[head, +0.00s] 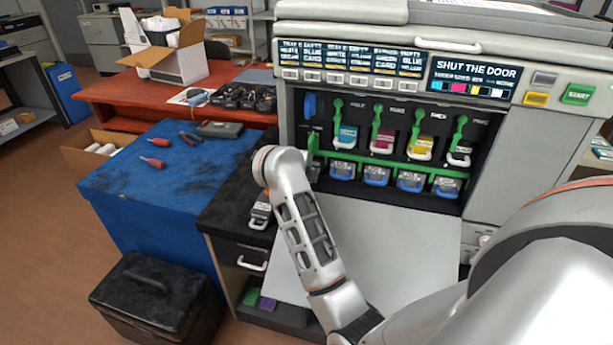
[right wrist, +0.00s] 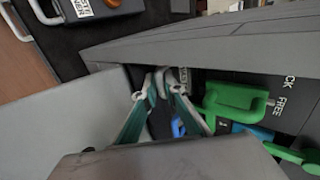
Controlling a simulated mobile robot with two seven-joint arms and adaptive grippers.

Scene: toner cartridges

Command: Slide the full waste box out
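The printer (head: 345,225) stands with its front open. At the left end of its bay, a dark grey unit (head: 314,171) beside a green lever (head: 313,143) sits partly in shadow; it may be the waste box, mostly hidden by my right arm. In the right wrist view my right gripper (right wrist: 160,85) reaches to the bay's edge, its fingertips close together. A pale part shows at the tips, but I cannot tell whether they hold it. A green handle (right wrist: 235,100) is right of the fingers, near the word FREE. My left gripper is out of view.
A grey box with a white handle (head: 261,212) stands on the black cabinet (head: 222,212) left of the printer. Several toner cartridges with green levers (head: 377,130) fill the bay. A blue bench (head: 150,195) with tools and a black case (head: 155,300) are at left.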

